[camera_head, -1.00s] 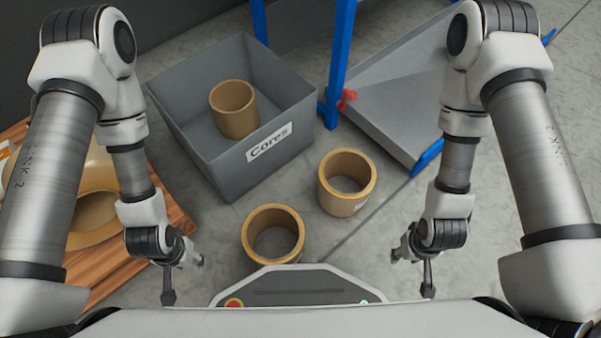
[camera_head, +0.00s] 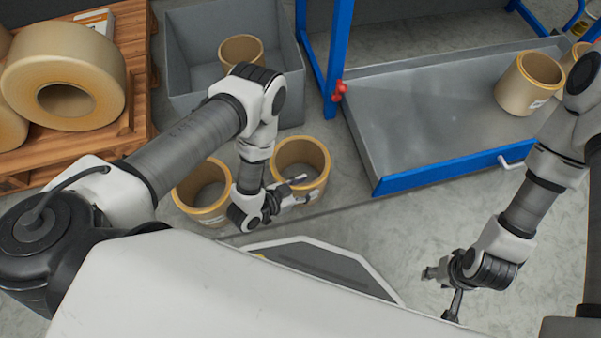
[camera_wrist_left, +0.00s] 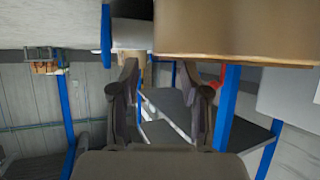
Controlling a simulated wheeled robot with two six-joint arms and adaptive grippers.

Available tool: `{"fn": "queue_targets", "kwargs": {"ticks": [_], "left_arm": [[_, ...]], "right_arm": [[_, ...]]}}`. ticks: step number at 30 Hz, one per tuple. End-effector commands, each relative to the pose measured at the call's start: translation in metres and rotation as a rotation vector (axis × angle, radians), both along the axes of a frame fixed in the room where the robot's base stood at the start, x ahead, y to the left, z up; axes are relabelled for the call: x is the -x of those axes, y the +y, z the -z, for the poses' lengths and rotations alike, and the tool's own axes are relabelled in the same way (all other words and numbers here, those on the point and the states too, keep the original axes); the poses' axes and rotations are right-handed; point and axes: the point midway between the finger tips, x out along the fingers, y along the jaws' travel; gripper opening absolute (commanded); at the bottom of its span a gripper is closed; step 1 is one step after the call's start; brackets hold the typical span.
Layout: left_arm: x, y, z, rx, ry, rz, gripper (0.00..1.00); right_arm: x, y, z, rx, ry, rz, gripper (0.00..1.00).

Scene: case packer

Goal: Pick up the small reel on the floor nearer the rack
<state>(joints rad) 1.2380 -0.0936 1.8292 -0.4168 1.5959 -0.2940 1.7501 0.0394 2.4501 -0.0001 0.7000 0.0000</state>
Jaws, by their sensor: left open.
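Two small tan reels stand on the floor. The reel nearer the rack (camera_head: 301,152) is upright at centre, with its open top showing. The other floor reel (camera_head: 200,178) stands to its left, partly behind my left arm. My left gripper (camera_head: 296,191) is at the near side of the reel nearer the rack, overlapping its lower edge in the picture; contact cannot be told. In the left wrist view the gripper's fingers (camera_wrist_left: 162,105) are apart with nothing held between them, and a large tan surface fills the upper right. My right gripper (camera_head: 440,283) is over bare floor at the lower right; its jaw opening is unclear.
The rack (camera_head: 340,45) has blue posts and a grey sloping tray (camera_head: 425,115) with a blue front edge, holding reels (camera_head: 530,82). A grey bin (camera_head: 190,50) with one reel stands behind the floor reels. A wooden pallet (camera_head: 140,75) with large rolls is at left.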

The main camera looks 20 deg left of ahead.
Motion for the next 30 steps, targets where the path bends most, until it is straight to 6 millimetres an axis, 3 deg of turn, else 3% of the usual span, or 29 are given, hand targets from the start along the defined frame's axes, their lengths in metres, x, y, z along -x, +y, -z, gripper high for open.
{"fn": "queue_targets", "kwargs": {"ticks": [7, 11, 16, 17, 18, 21, 30], "left_arm": [[-0.025, -0.020, 0.027, 0.000, 0.000, 0.002, 0.46], [-0.038, -0.028, 0.030, -0.001, 0.002, 0.000, 0.46], [-0.039, -0.028, 0.028, -0.001, 0.004, -0.002, 0.46], [-0.039, -0.028, 0.028, -0.001, 0.004, -0.002, 0.43], [-0.039, -0.028, 0.028, 0.000, 0.005, -0.002, 0.29], [-0.039, -0.028, 0.028, -0.001, 0.005, -0.002, 0.00], [-0.039, -0.028, 0.027, -0.001, 0.002, -0.001, 0.00]], "right_arm": [[0.000, 0.000, 0.033, 0.000, 0.000, 0.000, 0.40], [0.000, 0.000, 0.037, 0.000, 0.000, 0.000, 0.40], [0.000, 0.000, 0.034, 0.000, 0.000, 0.001, 0.40], [0.000, 0.000, 0.034, 0.000, 0.000, 0.001, 0.40], [0.000, 0.000, 0.034, 0.000, 0.000, 0.001, 0.40], [0.000, 0.000, 0.034, 0.000, 0.000, 0.001, 0.40], [0.000, 0.000, 0.034, 0.000, 0.000, 0.001, 0.40]]}}
